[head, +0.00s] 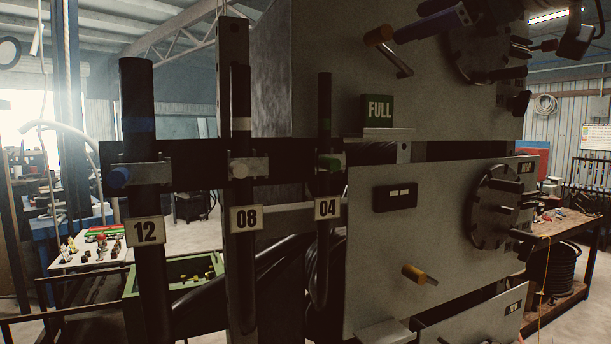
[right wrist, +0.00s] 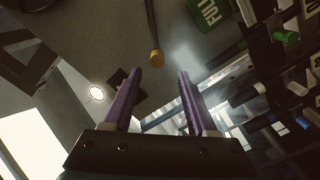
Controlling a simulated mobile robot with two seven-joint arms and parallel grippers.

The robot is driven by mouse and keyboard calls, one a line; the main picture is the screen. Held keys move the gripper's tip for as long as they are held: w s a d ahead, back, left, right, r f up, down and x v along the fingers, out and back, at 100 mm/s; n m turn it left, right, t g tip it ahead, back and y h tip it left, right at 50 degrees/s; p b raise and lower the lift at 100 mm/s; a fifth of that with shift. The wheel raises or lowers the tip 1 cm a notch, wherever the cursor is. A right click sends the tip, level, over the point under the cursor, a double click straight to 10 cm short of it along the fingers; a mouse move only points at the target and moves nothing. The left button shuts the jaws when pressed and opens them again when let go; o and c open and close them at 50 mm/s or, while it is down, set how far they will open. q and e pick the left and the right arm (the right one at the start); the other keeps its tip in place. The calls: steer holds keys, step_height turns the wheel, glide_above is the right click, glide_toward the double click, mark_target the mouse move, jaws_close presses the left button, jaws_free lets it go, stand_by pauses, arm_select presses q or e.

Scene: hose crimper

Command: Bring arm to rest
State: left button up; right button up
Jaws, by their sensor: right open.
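My right gripper (head: 412,24) is high at the right of the head view, in front of the upper grey panel (head: 335,70). Its purple fingers are open and apart, with nothing between them; they also show in the right wrist view (right wrist: 157,75). A lever with an orange knob (head: 380,35) is close to the fingertips in the head view. In the wrist view that orange knob (right wrist: 157,57) appears beyond the gap between the fingers; I see no contact. My left gripper is not in view.
Dark hoses hang in a rack at left, tagged 12 (head: 146,231), 08 (head: 246,218) and 04 (head: 327,208). A green FULL block (head: 377,108) sits on a small ledge. A lower panel (head: 385,240) has an orange-tipped lever (head: 413,273) and round dial (head: 500,206). A bench (head: 555,228) stands right.

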steer(key=s+a+f+m+g+h, duration=0.15)
steer(key=s+f, duration=0.25)
steer(key=f, duration=0.6)
steer(key=s+a+f+m+g+h, duration=0.1)
steer(key=s+f+m+g, duration=0.2)
steer(key=f, duration=0.7)
steer(key=s+a+f+m+g+h, duration=0.1)
steer(key=s+f+g, duration=0.3)
steer(key=f, duration=0.7)
steer(key=s+d+f+m+g+h, duration=0.1)
steer(key=s+d+f+m+g, duration=0.1)
steer(key=s+f, duration=0.4)
steer(key=s+d+f+m+g+h, duration=0.1)
steer(key=s+f, duration=0.5)
steer(key=s, duration=1.1)
steer(key=d+m+g, duration=0.1)
steer(key=m+g, duration=0.1)
steer(key=shift+s+m, duration=0.25)
steer(key=shift+m, duration=0.1)
steer(key=shift+h, duration=0.25)
